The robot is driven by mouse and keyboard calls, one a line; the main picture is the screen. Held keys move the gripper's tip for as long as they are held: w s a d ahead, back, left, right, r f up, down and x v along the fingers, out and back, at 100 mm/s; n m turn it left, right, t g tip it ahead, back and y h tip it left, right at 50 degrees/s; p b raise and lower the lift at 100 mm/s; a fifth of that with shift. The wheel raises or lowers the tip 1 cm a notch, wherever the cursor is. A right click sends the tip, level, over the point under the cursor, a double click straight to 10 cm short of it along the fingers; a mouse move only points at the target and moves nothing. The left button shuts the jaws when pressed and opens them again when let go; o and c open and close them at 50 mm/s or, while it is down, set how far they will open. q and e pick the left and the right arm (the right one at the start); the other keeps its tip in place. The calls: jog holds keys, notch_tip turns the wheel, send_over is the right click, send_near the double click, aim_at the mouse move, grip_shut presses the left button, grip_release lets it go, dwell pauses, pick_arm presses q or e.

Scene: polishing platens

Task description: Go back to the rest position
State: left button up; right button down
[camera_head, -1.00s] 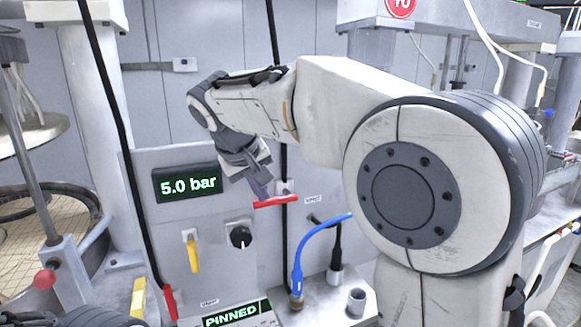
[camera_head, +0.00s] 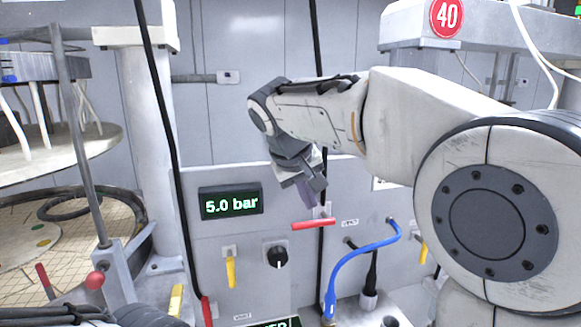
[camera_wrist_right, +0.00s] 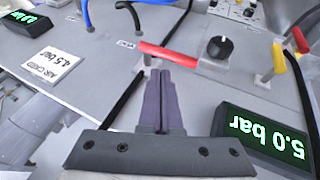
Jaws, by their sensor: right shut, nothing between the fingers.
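My right arm comes in from the right in the head view. Its gripper (camera_head: 307,198) hangs in front of the panel, pointing down, just above a red valve handle (camera_head: 314,224). In the right wrist view the two purple-grey fingers (camera_wrist_right: 159,76) lie together with nothing between them. The red handle (camera_wrist_right: 167,56) lies just beyond the fingertips there, and the fingers look apart from it. Of my left arm only a dark part shows at the bottom left of the head view; its gripper is not visible.
The panel holds a 5.0 bar display (camera_head: 230,203), a black knob (camera_head: 277,256) and yellow handles (camera_head: 231,270). A blue hose (camera_head: 362,251) curves right of the red handle. Black cables run vertically. A round platen (camera_head: 40,245) and a red-knobbed lever (camera_head: 95,281) stand left.

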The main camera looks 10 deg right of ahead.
jog(key=s+a+r+b, duration=0.3)
jog(key=s+a+r, duration=0.1)
jog(key=a+r, duration=0.25)
jog(key=s+a+f+n+g+y+b, duration=0.1)
jog(key=s+a+f+n+y, duration=0.15)
jog(key=s+f, duration=0.45)
jog(key=s+a+f+n+g+y+b, duration=0.1)
jog(key=s+a+f+n+b, duration=0.15)
jog(key=f, duration=0.75)
pick_arm(q)
notch_tip(320, 180, down, 6)
jog(key=b, duration=0.1)
jog(key=shift+f, duration=0.2)
pick_arm(e)
jog(key=s+f+n+g+y, duration=0.1)
jog(key=s+f+g, duration=0.2)
jog(key=s+f, duration=1.2)
jog(key=shift+s+f+y, duration=0.25)
jog(key=shift+f+y, duration=0.1)
jog(key=shift+f, duration=0.45)
